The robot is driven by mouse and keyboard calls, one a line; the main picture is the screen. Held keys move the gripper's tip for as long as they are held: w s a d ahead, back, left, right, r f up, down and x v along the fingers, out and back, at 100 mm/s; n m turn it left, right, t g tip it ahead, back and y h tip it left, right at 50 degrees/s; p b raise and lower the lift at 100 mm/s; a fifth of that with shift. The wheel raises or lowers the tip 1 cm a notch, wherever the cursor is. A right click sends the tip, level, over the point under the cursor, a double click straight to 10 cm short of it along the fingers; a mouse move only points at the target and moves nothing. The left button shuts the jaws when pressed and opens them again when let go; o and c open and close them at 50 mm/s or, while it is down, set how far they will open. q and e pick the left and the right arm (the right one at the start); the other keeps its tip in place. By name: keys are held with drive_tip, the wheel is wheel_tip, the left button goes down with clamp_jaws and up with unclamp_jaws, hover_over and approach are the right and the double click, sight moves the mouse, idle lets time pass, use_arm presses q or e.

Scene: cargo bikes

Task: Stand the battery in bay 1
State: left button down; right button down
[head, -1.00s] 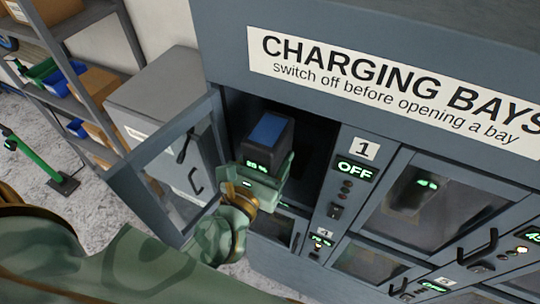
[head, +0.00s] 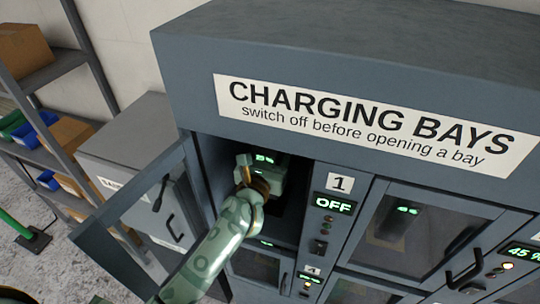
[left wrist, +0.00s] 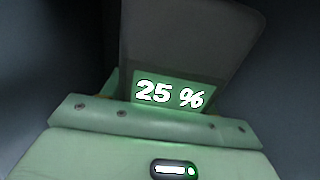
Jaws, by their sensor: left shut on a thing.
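The dark battery (left wrist: 190,45) fills the top of the left wrist view, its green display reading 25 %. My left gripper (head: 268,176) is shut on it inside bay 1 (head: 292,218). In the head view only the battery's lit display (head: 264,158) shows clearly, as the cabinet top and the gripper hide most of the body. Whether its base touches the bay floor cannot be seen. The bay 1 door (head: 135,205) stands open to the left. The bay 1 panel (head: 334,203) reads OFF. My right gripper is out of view.
The cabinet's closed bay with a dark battery (head: 405,225) is to the right, and more bays lie below. A grey cabinet (head: 130,135) and shelves with bins (head: 40,130) stand at the left behind the open door.

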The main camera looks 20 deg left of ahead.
use_arm(q)
drive_tip(key=shift+f+b, duration=1.95)
drive_tip(key=shift+f, duration=0.15)
drive_tip(key=shift+w+f+b, duration=0.1)
drive_tip(key=shift+f+b, duration=0.25)
drive_tip(key=shift+w+r, duration=0.15)
drive_tip(key=shift+c, duration=2.1)
unclamp_jaws()
drive_tip(key=shift+f, duration=0.3)
